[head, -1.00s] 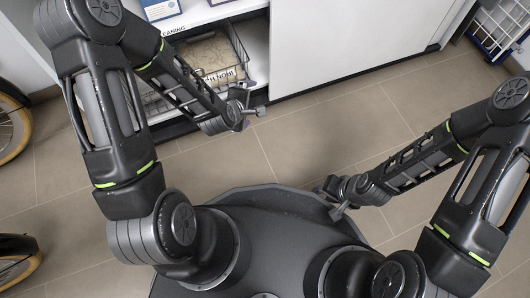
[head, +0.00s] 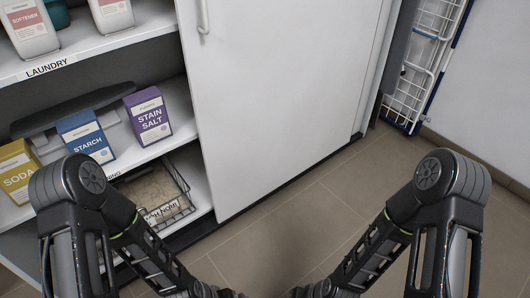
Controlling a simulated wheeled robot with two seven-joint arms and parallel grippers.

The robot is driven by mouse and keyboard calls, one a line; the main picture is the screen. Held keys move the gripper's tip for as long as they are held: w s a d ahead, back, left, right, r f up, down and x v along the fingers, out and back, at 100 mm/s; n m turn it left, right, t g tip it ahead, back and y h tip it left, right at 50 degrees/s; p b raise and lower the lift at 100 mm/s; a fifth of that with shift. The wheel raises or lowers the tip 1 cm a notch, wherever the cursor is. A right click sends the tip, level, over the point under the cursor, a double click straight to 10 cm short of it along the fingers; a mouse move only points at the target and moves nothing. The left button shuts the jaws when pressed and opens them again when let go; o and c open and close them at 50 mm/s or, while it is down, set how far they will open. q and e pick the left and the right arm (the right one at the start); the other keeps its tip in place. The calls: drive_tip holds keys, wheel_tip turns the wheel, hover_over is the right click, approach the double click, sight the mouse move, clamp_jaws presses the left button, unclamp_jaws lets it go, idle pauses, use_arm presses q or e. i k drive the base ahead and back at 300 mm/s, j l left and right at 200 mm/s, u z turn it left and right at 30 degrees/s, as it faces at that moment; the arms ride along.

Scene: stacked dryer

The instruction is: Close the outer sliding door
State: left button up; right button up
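The outer sliding door (head: 275,90) is a large plain white panel in the middle of the head view. A pale vertical handle (head: 203,14) is near its left edge, at the top of the picture. The door covers the right part of the cabinet, and the shelves to its left are exposed. My two forearms reach down to the bottom edge, in front of the cabinet. Both wrists are at that edge and the fingers do not show, so I cannot see whether they are open or shut. Neither arm is at the handle.
Open shelves hold softener (head: 29,27), a soda box (head: 17,170), a starch box (head: 86,136), a stain salt box (head: 148,115) and a low wire basket (head: 178,208). A white wire rack (head: 415,85) stands right of the cabinet. The tiled floor (head: 290,228) in front is clear.

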sight(276, 87)
drive_tip(key=i+l+u, duration=0.1)
drive_tip(key=l, duration=0.25)
drive_tip(key=i+l, duration=0.3)
drive_tip(key=i+l+u, duration=0.15)
drive_tip(key=l, duration=0.25)
drive_tip(key=i+l+u, duration=0.1)
drive_tip(key=l, duration=0.3)
drive_tip(key=i+l+u, duration=0.1)
drive_tip(key=i+l, duration=0.15)
drive_tip(key=l, duration=0.15)
drive_tip(key=i+l, duration=0.15)
drive_tip(key=l, duration=0.25)
drive_tip(key=u, duration=0.05)
